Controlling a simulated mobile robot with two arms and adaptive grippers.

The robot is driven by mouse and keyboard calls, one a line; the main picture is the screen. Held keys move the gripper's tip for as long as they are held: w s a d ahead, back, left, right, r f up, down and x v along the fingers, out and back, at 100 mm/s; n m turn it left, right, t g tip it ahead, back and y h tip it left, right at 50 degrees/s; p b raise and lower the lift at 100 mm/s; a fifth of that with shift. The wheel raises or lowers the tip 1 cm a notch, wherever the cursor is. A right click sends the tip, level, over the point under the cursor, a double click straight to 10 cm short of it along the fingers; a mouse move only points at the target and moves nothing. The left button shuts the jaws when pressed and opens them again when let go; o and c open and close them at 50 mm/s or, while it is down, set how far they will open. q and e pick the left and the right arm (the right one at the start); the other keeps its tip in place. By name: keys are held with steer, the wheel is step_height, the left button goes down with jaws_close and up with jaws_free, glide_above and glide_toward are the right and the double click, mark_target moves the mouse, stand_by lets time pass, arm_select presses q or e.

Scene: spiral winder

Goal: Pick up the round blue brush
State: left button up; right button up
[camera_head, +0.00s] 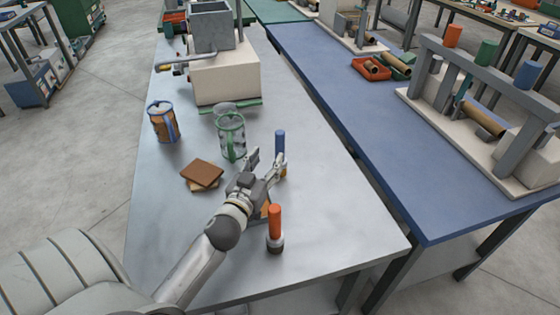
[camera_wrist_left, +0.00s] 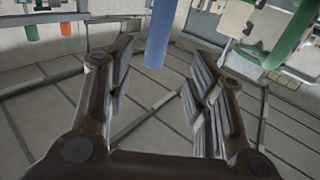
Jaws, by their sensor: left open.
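The round blue brush (camera_head: 280,143) stands upright on the grey table, its blue handle pointing up and its lower part partly hidden behind my gripper. My left gripper (camera_head: 267,161) is open and reaches in from the lower left, with its fingertips close to the brush. In the left wrist view the blue handle (camera_wrist_left: 160,35) hangs into the picture from the top edge, in line with the gap between the open fingers (camera_wrist_left: 161,68). I cannot tell whether a finger touches it. My right gripper is not in view.
An orange-handled brush (camera_head: 275,223) stands near the table's front, close to my left wrist. A green-framed jar (camera_head: 231,138), a blue-framed jar (camera_head: 163,123) and brown square pieces (camera_head: 202,173) are left of the gripper. A cream machine (camera_head: 225,80) stands behind. The table (camera_head: 330,215) is clear at right.

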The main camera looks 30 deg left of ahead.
mark_target(278, 144)
arm_select(q)
steer(key=x, duration=0.4)
steer(key=shift+w, duration=0.15)
steer(key=shift+p+x, duration=0.7)
steer(key=shift+x, duration=1.95)
steer(key=shift+d, duration=0.2)
